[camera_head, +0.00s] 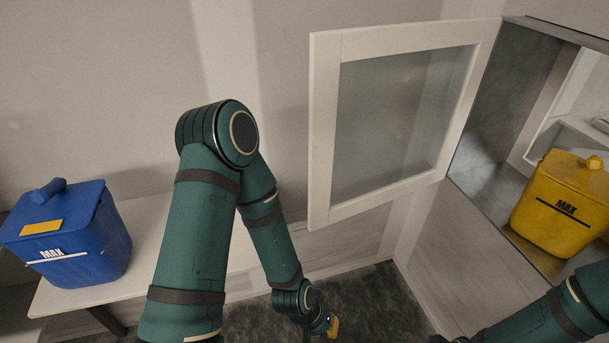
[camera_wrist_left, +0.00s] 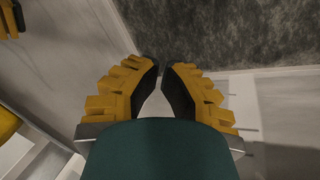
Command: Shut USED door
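A white-framed door (camera_head: 326,130) with a frosted pane stands wide open in the head view, swung out to the left of a cabinet (camera_head: 490,205). No USED label shows on it. My left gripper (camera_head: 332,325) is low in the head view, below the door and apart from it. In the left wrist view its yellow fingers (camera_wrist_left: 160,72) have their dark tips close together with nothing between them. My right arm comes in at the lower right of the head view. Part of a yellow-fingered gripper, seemingly my right one (camera_wrist_left: 10,18), shows at the wrist view's top left corner.
A yellow container (camera_head: 556,225) marked MAX stands inside the cabinet. A blue container (camera_head: 80,225) marked MAX stands on a white bench (camera_head: 150,225) at the left. Dark floor (camera_head: 375,300) lies below the door. A plain wall is behind.

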